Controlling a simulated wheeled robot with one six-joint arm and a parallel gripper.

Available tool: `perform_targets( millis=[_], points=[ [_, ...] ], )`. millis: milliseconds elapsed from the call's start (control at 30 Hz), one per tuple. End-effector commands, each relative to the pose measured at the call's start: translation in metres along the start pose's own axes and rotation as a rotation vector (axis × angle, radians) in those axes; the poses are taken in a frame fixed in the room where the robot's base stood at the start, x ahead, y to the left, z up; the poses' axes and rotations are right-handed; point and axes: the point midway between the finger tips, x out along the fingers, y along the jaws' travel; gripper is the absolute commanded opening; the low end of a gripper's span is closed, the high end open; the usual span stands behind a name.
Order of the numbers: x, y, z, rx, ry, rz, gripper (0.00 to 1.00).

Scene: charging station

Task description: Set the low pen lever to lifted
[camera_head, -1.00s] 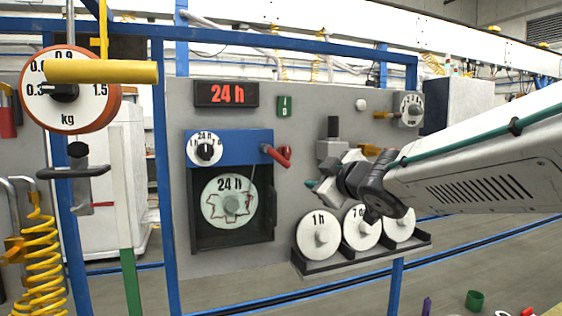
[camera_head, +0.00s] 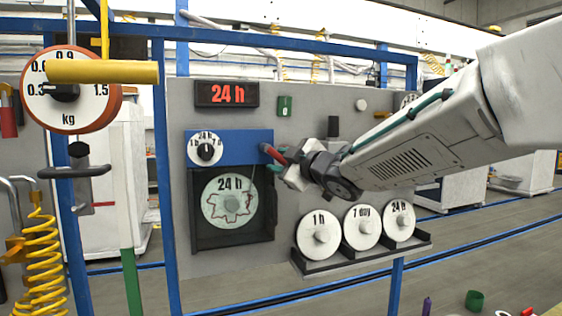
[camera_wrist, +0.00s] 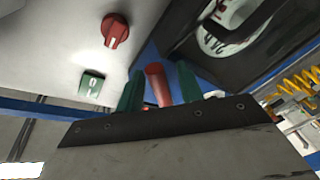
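The pen lever (camera_head: 272,153) is a red handle at the right edge of the blue recorder panel (camera_head: 236,143), above the round 24 h chart. It slants down to the right, and its outer end is partly hidden by my gripper (camera_head: 281,168). In the wrist view the red lever (camera_wrist: 157,84) stands between the two green fingers of my gripper (camera_wrist: 161,88). A gap shows on both sides of the lever, so the fingers are open around it, not clamped. Whether either finger touches it cannot be told.
A green switch (camera_head: 285,106) and a red 24 h display (camera_head: 227,94) are on the grey panel above. A red knob (camera_wrist: 115,31) shows in the wrist view. Below my arm, a shelf (camera_head: 360,256) carries three white discs.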

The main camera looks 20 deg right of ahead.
Motion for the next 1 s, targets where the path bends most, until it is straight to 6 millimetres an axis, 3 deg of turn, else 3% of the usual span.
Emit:
perform_targets(
  millis=[167,300,667,1000],
  points=[
    [0.000,0.000,0.000,0.000,0.000,0.000,0.37],
    [0.000,0.000,0.000,0.000,0.000,0.000,0.00],
    [-0.001,0.002,-0.001,-0.033,-0.005,-0.007,0.00],
    [-0.002,0.012,-0.003,-0.235,-0.045,-0.052,0.00]
  ],
)
